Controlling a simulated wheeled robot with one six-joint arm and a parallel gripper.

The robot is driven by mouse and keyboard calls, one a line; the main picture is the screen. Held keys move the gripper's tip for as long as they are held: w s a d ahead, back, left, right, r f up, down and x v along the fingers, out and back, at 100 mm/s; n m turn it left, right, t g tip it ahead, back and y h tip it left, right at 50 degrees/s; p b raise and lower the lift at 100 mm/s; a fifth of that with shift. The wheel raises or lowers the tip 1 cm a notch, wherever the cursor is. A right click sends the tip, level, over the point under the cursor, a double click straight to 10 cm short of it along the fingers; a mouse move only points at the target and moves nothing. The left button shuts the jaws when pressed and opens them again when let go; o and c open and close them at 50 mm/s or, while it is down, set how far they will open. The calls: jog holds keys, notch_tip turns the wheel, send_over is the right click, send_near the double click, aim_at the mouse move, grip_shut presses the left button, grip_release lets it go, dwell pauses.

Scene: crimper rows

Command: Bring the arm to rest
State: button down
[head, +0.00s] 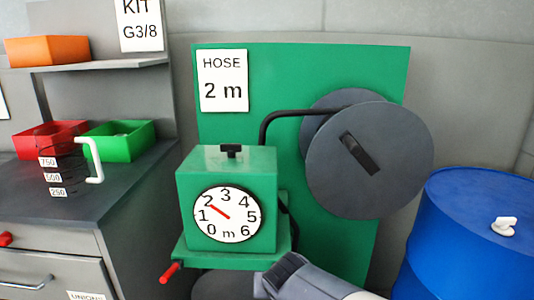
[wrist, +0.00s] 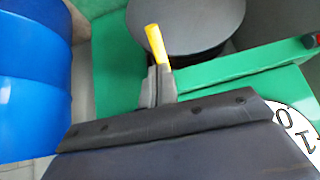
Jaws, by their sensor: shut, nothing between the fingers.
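My gripper (head: 273,279) is low in the middle of the head view, in front of the right side of the green metering box (head: 228,163). In the wrist view my gripper (wrist: 157,80) shows two grey fingers close together, shut and empty, beyond a dark plate with bolts. A yellow piece stands at their ends; I cannot tell whether it is part of them. My arm comes in from the bottom edge of the head view.
A blue barrel (head: 463,235) with a white tap stands at right. A dark reel (head: 370,160) sits on a green panel (head: 300,75). The box's dial needle points near 2; a red handle (head: 170,272) juts out. A bench (head: 110,190) holds a jug (head: 68,165) and bins.

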jog(key=shift+w+r+g+p, duration=0.2)
jog(key=shift+r+g+p, duration=0.4)
jog(key=shift+p, duration=1.5)
jog(key=w+r+g+p, duration=0.1)
jog(key=g+p, duration=0.1)
jog(key=p, duration=0.7)
jog(key=shift+w+r, duration=0.1)
jog(key=shift+r, duration=0.3)
jog(key=shift+w+g+p, duration=0.1)
jog(key=shift+g+p, duration=0.2)
jog(key=shift+g, duration=0.1)
jog(key=shift+d, duration=0.1)
